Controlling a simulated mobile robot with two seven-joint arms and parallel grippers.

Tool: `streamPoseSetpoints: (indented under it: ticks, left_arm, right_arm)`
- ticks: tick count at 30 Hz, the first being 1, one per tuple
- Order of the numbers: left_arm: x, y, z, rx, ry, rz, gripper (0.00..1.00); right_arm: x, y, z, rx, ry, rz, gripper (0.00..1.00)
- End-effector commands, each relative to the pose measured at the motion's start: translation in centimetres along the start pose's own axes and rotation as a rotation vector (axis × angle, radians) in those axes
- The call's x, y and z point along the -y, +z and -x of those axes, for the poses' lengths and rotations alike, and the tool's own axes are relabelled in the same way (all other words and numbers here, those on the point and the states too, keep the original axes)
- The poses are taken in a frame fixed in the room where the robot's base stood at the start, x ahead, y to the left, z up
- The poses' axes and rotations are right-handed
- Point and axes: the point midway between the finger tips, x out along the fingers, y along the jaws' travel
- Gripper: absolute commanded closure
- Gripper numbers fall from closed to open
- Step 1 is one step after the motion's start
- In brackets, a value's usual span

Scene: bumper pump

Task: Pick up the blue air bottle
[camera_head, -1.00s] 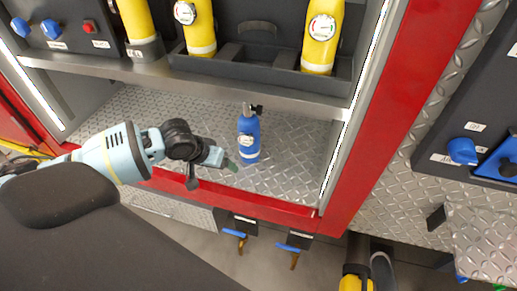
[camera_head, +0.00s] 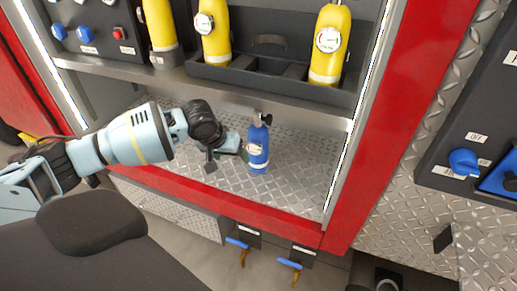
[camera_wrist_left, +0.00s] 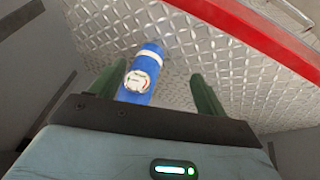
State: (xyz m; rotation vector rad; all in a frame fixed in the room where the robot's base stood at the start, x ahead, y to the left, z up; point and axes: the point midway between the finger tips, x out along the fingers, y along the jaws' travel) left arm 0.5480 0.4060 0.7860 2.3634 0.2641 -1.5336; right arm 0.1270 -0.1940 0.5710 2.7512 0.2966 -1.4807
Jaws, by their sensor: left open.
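The blue air bottle (camera_head: 257,150) stands upright on the lower metal shelf of the red truck, with a black valve on top and a white round gauge label. It also shows in the left wrist view (camera_wrist_left: 144,75), between the two green fingers. My left gripper (camera_head: 240,150) is at the bottle's left side in the head view. In the wrist view the left gripper (camera_wrist_left: 160,88) is open, with a finger on either side of the bottle. My right gripper is not in view.
Several yellow bottles (camera_head: 330,45) stand in a dark rack on the shelf above, whose metal edge (camera_head: 280,96) overhangs the blue bottle. A red frame post (camera_head: 385,140) rises at right. The treadplate shelf (camera_head: 298,175) is clear right of the bottle.

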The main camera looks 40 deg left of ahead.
Motion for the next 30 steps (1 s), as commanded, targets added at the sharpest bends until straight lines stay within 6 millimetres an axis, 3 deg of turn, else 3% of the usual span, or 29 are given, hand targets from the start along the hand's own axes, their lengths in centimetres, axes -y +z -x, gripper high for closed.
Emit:
streamPoseSetpoints:
  ticks: [15, 28, 30]
  left_arm:
    - [-2.5, -6.2, -3.1, 0.0, 0.0, 0.001, 0.25]
    - [-3.1, -7.3, -3.6, 0.0, 0.0, 0.0, 0.25]
    - [-3.1, -7.2, -4.6, 0.004, -0.001, -0.001, 0.25]
  right_arm:
    - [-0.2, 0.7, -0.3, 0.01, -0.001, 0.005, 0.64]
    - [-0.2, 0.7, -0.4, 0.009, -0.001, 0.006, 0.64]
    - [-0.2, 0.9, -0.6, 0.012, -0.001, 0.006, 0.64]
